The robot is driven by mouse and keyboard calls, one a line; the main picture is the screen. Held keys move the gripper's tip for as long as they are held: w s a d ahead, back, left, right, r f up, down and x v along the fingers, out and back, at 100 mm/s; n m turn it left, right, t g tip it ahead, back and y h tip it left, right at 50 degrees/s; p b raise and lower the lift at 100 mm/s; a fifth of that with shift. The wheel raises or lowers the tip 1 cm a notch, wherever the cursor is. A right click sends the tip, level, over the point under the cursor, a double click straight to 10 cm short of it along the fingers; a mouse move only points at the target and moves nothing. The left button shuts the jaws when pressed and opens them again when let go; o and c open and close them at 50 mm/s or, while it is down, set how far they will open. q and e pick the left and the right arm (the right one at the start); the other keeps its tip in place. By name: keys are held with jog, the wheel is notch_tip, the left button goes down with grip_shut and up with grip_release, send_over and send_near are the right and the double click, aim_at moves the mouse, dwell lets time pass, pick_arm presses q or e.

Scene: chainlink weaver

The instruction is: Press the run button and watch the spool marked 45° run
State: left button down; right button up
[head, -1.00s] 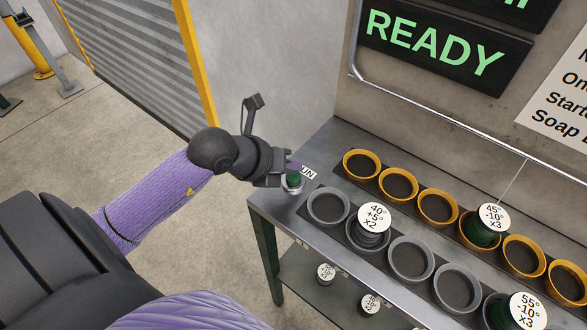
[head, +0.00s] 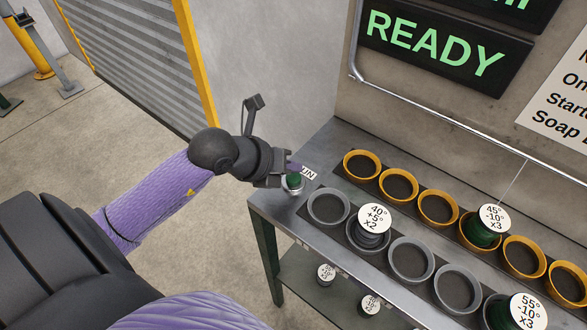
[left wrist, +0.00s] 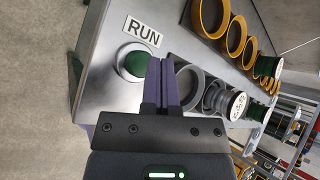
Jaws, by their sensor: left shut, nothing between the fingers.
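The green run button (head: 294,180) sits in a pale ring at the near left corner of the bench, beside a RUN label (head: 309,173). It also shows in the left wrist view (left wrist: 134,63). My left gripper (head: 290,168) is shut and empty, with its fingertips right at the button; I cannot tell whether they touch it. The spool marked 45° -10° x3 (head: 489,223) is dark green and sits in a yellow ring of the back row, with a thin thread rising from it. The display (head: 435,42) reads READY in green. My right gripper is not in view.
Grey rings (head: 328,207) form the front row, holding a 40° +5° x2 spool (head: 373,222) and a 55° -10° x3 spool (head: 520,312). Several yellow rings (head: 362,165) stand behind. A metal rail (head: 440,118) crosses above the bench. Two spools lie on the lower shelf (head: 305,280).

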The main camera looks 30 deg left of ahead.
pick_arm(q)
jog(key=shift+f, duration=0.15)
dwell(0.6)
jog(key=shift+f, duration=0.3)
